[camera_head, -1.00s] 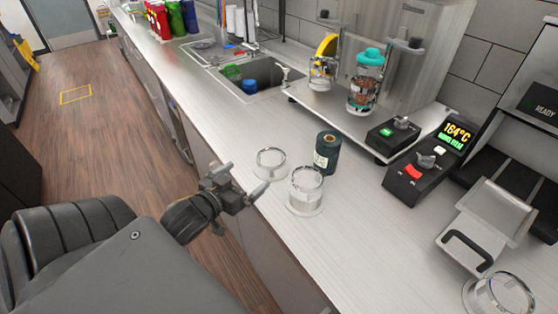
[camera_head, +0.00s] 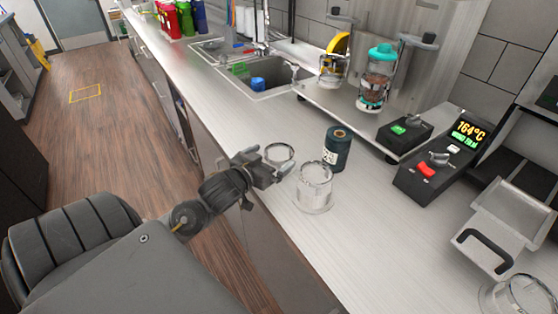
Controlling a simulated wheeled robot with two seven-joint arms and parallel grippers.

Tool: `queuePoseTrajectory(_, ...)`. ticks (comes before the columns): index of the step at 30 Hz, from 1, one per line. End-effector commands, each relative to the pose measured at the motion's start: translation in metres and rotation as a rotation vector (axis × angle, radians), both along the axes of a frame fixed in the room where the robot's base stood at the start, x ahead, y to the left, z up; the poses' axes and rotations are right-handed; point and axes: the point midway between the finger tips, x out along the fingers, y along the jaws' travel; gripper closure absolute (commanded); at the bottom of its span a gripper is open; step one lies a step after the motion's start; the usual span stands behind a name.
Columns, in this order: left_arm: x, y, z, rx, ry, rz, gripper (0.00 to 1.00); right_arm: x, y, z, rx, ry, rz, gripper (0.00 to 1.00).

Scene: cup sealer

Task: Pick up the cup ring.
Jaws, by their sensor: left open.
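A clear, low ring-shaped piece (camera_head: 281,148) stands on the counter near its front edge, partly hidden by my left gripper. A taller clear cup-like piece (camera_head: 315,172) with a wide flat base flange stands just right of it. Another clear round piece (camera_head: 518,294) is at the lower right, cut by the frame. I cannot tell surely which of these is the cup ring. My left gripper (camera_head: 269,161) is open, with its fingers in front of the low ring piece and left of the taller one. I cannot tell whether it touches either. My right gripper is not in view.
A dark labelled roll (camera_head: 337,148) stands close behind the taller clear piece. The sealing machine (camera_head: 440,168) with its 164°C display and a handled tray (camera_head: 503,222) are at the right. A sink (camera_head: 268,83) lies farther back. The front counter (camera_head: 385,240) is clear.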

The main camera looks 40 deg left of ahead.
Motion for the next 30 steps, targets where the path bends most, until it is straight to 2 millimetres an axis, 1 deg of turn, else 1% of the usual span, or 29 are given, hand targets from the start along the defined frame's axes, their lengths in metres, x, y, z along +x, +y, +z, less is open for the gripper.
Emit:
queuePoseTrajectory(1,0.007,0.001,0.001,-0.001,-0.002,0.0,0.0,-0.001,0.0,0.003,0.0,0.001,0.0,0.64)
queuePoseTrajectory(4,0.016,0.002,-0.002,-0.001,-0.001,0.001,0.0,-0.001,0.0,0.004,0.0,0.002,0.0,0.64)
queuePoseTrajectory(7,0.02,0.002,-0.004,-0.001,0.0,0.001,0.0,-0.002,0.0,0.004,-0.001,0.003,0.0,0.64)
queuePoseTrajectory(12,0.02,0.002,-0.004,-0.001,0.0,0.0,0.0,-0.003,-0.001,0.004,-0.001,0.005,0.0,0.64)
queuePoseTrajectory(14,0.019,0.002,-0.004,-0.001,0.0,0.0,0.07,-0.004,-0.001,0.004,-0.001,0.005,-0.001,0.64)
queuePoseTrajectory(23,0.019,0.002,-0.004,-0.001,0.0,0.0,0.46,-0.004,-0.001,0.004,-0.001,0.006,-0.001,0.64)
queuePoseTrajectory(24,0.019,0.002,-0.004,-0.001,-0.002,0.0,0.48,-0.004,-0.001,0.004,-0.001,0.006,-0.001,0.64)
queuePoseTrajectory(30,0.019,0.002,-0.003,-0.001,-0.002,0.0,0.48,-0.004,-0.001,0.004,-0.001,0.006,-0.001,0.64)
